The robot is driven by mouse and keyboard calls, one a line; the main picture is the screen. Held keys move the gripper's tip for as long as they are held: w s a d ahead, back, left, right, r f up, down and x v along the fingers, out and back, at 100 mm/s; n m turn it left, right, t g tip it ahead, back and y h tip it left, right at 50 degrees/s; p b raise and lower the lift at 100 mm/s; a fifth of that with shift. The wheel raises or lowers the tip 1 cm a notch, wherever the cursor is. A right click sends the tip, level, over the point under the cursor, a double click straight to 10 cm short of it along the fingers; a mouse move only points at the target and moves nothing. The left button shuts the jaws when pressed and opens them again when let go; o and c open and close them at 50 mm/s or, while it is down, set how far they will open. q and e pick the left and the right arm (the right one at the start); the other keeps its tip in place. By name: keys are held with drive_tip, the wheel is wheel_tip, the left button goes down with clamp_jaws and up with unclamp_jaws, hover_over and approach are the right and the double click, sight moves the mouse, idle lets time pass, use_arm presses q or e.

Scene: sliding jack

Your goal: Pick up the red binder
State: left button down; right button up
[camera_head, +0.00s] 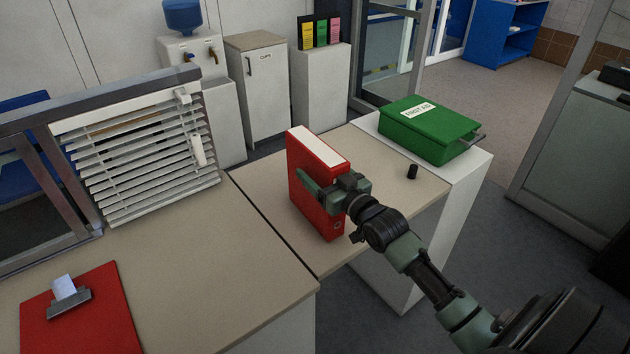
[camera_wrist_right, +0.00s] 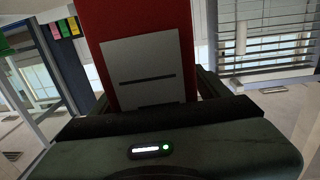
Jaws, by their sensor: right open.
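The red binder (camera_head: 305,172) stands upright on the beige desk, with a white label strip along its top-facing edge. In the right wrist view the binder (camera_wrist_right: 90,22) and its pale label fill the space in front of my right gripper (camera_wrist_right: 155,105). My right gripper (camera_head: 322,190) is open at the binder's right side, with one finger in front of its large face. The other finger is hidden in the head view, and I cannot tell whether either touches. My left gripper is not in view.
A green first aid box (camera_head: 430,128) sits on a white cabinet behind, with a small black cylinder (camera_head: 412,171) near it. A red clipboard (camera_head: 85,315) lies at front left. Window blinds (camera_head: 140,155) stand at the left. The desk (camera_head: 200,275) in front is clear.

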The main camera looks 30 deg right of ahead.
clamp_jaws()
drive_tip(key=shift+r, duration=0.2)
